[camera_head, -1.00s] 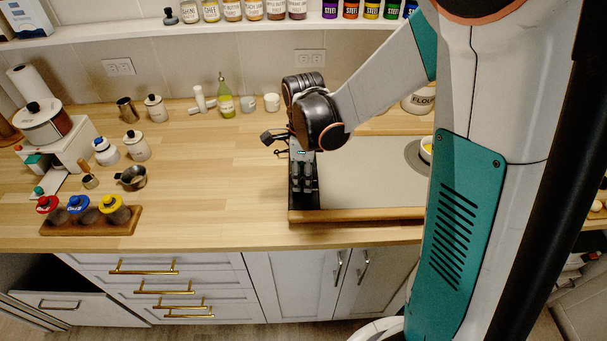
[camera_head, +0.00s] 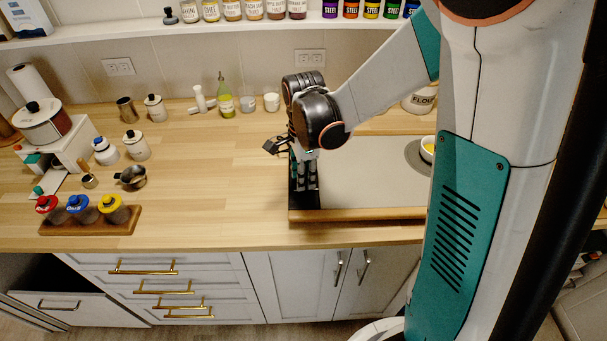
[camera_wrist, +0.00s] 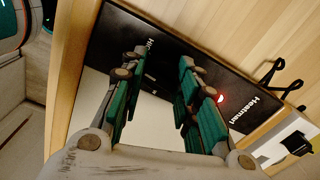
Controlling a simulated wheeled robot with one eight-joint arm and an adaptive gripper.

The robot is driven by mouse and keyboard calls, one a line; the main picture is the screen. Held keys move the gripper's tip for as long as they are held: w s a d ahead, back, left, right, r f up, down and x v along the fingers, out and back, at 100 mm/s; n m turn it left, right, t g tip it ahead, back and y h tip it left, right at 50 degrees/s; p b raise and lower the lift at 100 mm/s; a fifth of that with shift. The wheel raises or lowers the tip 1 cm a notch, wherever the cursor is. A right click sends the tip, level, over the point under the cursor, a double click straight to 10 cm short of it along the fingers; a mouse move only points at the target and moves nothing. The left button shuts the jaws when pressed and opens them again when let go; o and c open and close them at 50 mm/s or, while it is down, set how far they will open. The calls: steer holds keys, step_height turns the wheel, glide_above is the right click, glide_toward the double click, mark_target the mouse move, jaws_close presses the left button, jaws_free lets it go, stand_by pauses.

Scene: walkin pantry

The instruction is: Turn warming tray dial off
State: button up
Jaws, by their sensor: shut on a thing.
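The warming tray (camera_head: 365,190) lies on the counter, with a pale flat top, a wooden rim and a black control panel along its left end. In the wrist view the black control panel (camera_wrist: 185,45) shows white "Heatmart" lettering and a lit red light (camera_wrist: 220,98). My gripper (camera_head: 307,186) points down over the panel. Its teal-padded fingers (camera_wrist: 160,68) stand a little apart in the wrist view, shut on the dial at the panel. The dial itself is mostly hidden between the fingers, so its setting cannot be read.
A yellow-filled bowl (camera_head: 428,149) sits on the tray's right part, beside my arm. A wooden rack (camera_head: 125,220) with red, blue and yellow-topped jars stands at the left. A green bottle (camera_head: 226,104) and cups stand behind.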

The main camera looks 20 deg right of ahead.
steer(key=n, duration=0.4)
steer(key=shift+n, duration=0.4)
steer(key=n, duration=1)
steer(key=shift+b, duration=0.3)
steer(key=n, duration=1.3)
steer(key=shift+n, duration=0.3)
steer(key=n, duration=0.4)
steer(key=shift+n, duration=2.5)
